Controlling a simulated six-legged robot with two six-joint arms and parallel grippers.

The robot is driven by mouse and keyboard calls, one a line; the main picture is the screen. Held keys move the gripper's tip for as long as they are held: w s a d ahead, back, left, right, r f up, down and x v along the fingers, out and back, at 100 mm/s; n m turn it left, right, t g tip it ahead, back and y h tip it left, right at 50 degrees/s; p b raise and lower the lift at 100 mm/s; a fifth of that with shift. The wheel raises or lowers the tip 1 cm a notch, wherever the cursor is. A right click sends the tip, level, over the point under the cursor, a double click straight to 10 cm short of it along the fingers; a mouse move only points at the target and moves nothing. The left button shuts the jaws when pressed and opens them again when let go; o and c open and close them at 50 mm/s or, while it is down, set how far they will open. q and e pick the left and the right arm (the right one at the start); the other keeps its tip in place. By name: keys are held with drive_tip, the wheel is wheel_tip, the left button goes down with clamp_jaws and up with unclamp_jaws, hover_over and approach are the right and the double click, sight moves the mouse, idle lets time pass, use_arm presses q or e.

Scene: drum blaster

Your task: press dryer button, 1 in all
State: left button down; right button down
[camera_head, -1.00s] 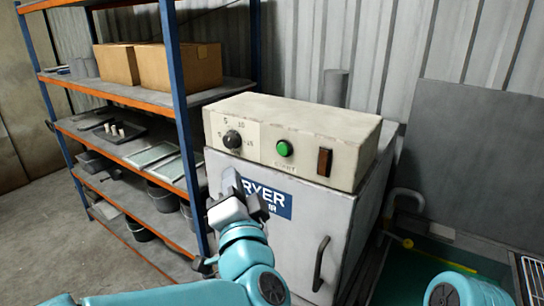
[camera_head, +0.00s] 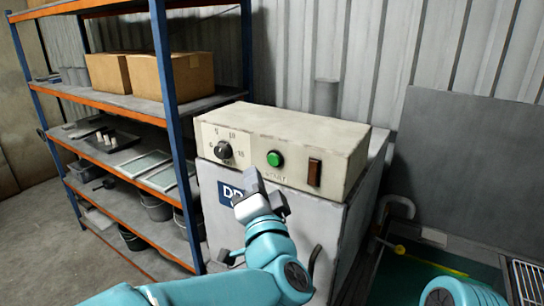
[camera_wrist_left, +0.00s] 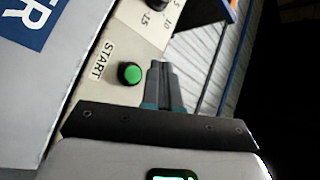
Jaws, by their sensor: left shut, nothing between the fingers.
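The green start button (camera_head: 274,158) sits on the front of the cream control box on top of the dryer (camera_head: 335,215). It also shows in the left wrist view (camera_wrist_left: 130,74), beside the word START. My left gripper (camera_head: 254,183) is shut and empty, in front of the dryer and just below and left of the button in the head view. In the left wrist view the shut fingertips (camera_wrist_left: 161,66) are right of the button, apart from it in the picture. My right gripper is not in view; only part of my right arm shows at the bottom right.
A black dial (camera_head: 223,149) is left of the button and a brown rocker switch (camera_head: 314,172) is right of it. A shelf rack (camera_head: 168,95) with boxes stands at the left. A green-floored basin (camera_head: 425,270) is at the right.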

sight(273, 160)
use_arm(q)
drive_tip(key=shift+w+d+p, duration=0.45)
drive_tip(key=shift+w+d, duration=0.05)
drive_tip(key=shift+w, duration=0.2)
drive_tip(key=shift+w+d+p, duration=0.4)
drive_tip(key=shift+w+d, duration=0.1)
drive_tip(key=shift+w, duration=0.2)
idle(1.0)
drive_tip(key=shift+w+d+p, duration=0.3)
drive_tip(key=shift+w+p, duration=0.05)
